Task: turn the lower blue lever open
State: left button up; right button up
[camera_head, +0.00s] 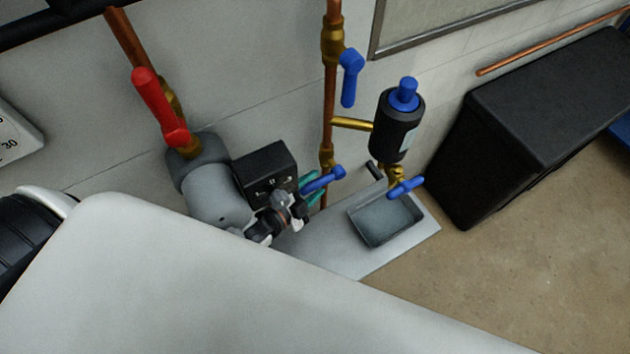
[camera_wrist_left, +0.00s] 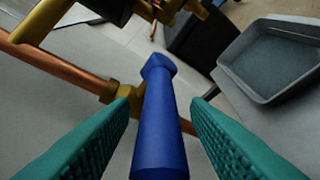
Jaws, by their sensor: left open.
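The lower blue lever (camera_head: 322,181) sits on a brass valve low on the vertical copper pipe. It points out across the pipe, towards my left gripper (camera_head: 312,188). In the left wrist view the lever (camera_wrist_left: 160,125) lies between the two green ribbed fingers of my left gripper (camera_wrist_left: 160,104), with a gap on each side. The gripper is open around the lever and not shut on it. The upper blue lever (camera_head: 350,76) hangs along the same pipe, higher up. My right gripper is in neither view.
A black canister (camera_head: 397,128) with a blue cap stands right of the pipe, with a blue-handled tap (camera_head: 406,187) below. A grey tray (camera_head: 385,222) lies under it. A red lever (camera_head: 158,107) is at left; a black box (camera_head: 530,125) is at right.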

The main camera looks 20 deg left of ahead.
pick_arm(q)
jog(key=shift+w+d+f, duration=0.1)
jog(key=shift+w+d, duration=0.1)
jog(key=shift+w, duration=0.25)
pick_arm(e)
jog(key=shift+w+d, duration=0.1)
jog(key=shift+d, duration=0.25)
pick_arm(q)
grip_shut()
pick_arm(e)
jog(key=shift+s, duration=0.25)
